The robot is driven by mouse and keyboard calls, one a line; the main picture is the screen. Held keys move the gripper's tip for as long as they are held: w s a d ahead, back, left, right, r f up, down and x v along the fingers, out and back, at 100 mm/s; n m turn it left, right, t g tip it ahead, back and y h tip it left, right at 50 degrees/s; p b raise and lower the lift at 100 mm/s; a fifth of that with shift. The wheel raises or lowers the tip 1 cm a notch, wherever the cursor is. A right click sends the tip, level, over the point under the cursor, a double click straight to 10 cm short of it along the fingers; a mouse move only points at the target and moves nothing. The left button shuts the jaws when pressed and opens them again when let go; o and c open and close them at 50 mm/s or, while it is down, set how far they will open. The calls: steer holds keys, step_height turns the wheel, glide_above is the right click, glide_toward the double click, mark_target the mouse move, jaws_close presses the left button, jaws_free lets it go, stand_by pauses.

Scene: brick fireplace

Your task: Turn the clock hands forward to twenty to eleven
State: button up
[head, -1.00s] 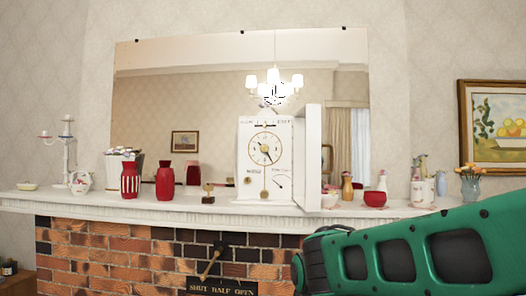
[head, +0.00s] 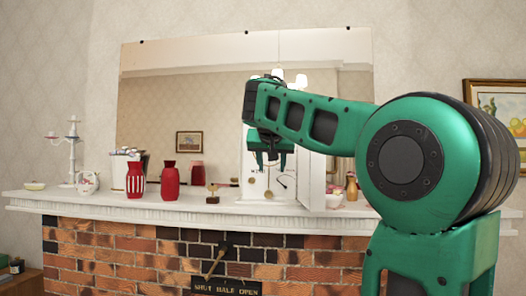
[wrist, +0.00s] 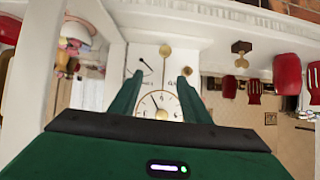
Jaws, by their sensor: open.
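The white clock (head: 256,186) stands on the mantel in front of the mirror, its door (head: 312,182) swung open to the right.
Left of the clock stand a small brass piece on a wooden base (head: 213,194), a red vase (head: 170,180) and a striped vase (head: 135,180). Right of the door is a yellow-brown bottle (head: 351,186). Below is a damper plate (head: 226,288) with a lever.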

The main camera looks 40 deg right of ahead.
step_height(320, 180, up, 10)
steer(key=w+m+t+h, duration=0.1)
steer(key=w+h, duration=0.1)
steer(key=w, duration=0.1)
steer(key=x, duration=1)
steer(key=shift+w+d+f, duration=0.1)
steer(key=shift+d, duration=0.05)
steer(key=shift+c, duration=0.3)
steer(key=c, duration=1)
